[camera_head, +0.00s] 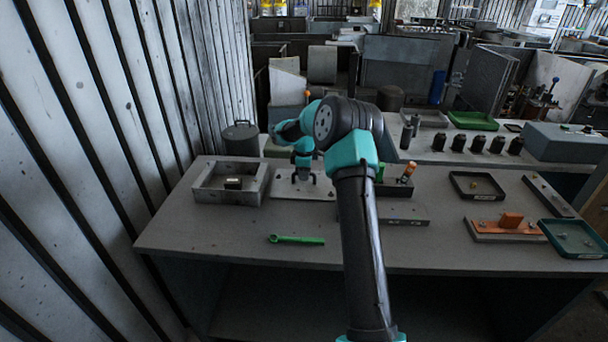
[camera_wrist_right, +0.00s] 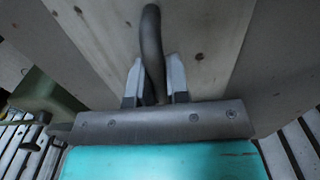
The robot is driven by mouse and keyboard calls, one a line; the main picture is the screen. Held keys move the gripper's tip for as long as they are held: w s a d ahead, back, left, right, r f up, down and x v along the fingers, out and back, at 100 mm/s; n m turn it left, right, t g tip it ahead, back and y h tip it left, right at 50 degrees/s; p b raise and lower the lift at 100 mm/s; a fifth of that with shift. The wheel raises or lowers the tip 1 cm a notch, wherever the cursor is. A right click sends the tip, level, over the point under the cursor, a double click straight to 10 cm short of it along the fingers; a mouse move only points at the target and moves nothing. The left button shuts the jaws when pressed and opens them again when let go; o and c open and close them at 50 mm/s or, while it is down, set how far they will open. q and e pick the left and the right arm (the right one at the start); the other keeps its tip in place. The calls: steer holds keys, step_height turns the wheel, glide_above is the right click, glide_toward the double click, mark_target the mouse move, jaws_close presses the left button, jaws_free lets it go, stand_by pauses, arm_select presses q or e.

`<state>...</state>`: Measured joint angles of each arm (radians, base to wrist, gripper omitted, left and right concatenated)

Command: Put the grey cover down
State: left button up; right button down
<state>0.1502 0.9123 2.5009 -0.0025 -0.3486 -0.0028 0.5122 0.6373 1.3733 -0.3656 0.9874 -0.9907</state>
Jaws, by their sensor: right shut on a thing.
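The grey cover (camera_head: 322,191) is a flat light-grey plate with a dark curved handle, in the middle of the bench in the head view. Its pale face (camera_wrist_right: 200,50) fills much of the right wrist view. My right gripper (camera_head: 303,177) is over the plate, pointing down. In the wrist view its two fingers (camera_wrist_right: 155,88) are closed on either side of the dark handle (camera_wrist_right: 152,40). My forearm hides part of the plate's right side. I cannot tell whether the plate rests on the bench or hangs just above it. My left gripper is not in view.
An open grey box (camera_head: 202,194) with a small dark block stands left of the plate. A green wrench (camera_head: 297,240) lies in front. A dark fixture with an orange-topped part (camera_head: 406,174) is at right. Black and green trays (camera_head: 575,252) lie further right.

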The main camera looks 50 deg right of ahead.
steer(key=shift+f, duration=0.1)
steer(key=c, duration=1.1)
jaws_free()
step_height(320, 180, up, 12)
